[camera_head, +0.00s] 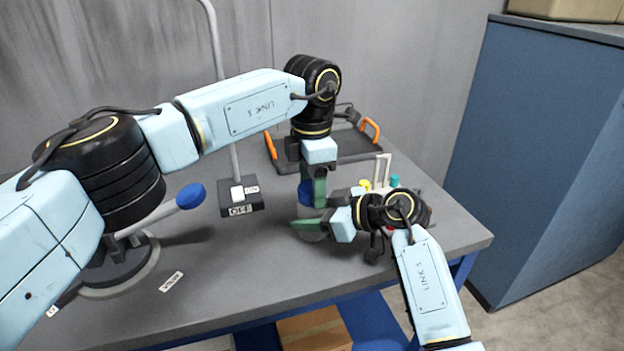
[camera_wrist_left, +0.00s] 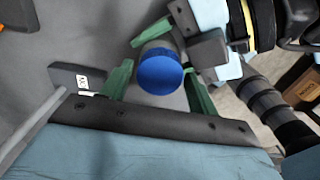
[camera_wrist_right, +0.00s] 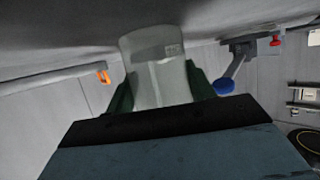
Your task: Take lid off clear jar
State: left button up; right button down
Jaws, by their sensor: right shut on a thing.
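The clear jar (camera_wrist_right: 155,75) stands between the fingers of my right gripper (camera_wrist_right: 158,88), which is shut on its body. In the head view the jar (camera_head: 312,237) is mostly hidden by the right gripper (camera_head: 312,226). A blue round lid (camera_wrist_left: 160,74) sits on top of the jar; it shows in the head view (camera_head: 305,193) too. My left gripper (camera_wrist_left: 158,85) is above, pointing down, with one green finger on each side of the lid and gaps showing. In the head view the left gripper (camera_head: 313,190) partly hides the lid.
A black stand base with a label (camera_head: 241,201) is left of the jar. A blue disc (camera_head: 190,195) on a grey arm stands further left. A dark tray with orange handles (camera_head: 365,148) lies behind. Small coloured items (camera_head: 366,185) sit behind my right wrist. The front-left table is mostly clear.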

pick_arm(q)
jog(key=c, duration=0.7)
jog(key=o, duration=1)
jog(key=shift+c, duration=0.2)
jog(key=shift+r, duration=2.3)
pick_arm(e)
jog(key=shift+c, duration=2.3)
grip_release()
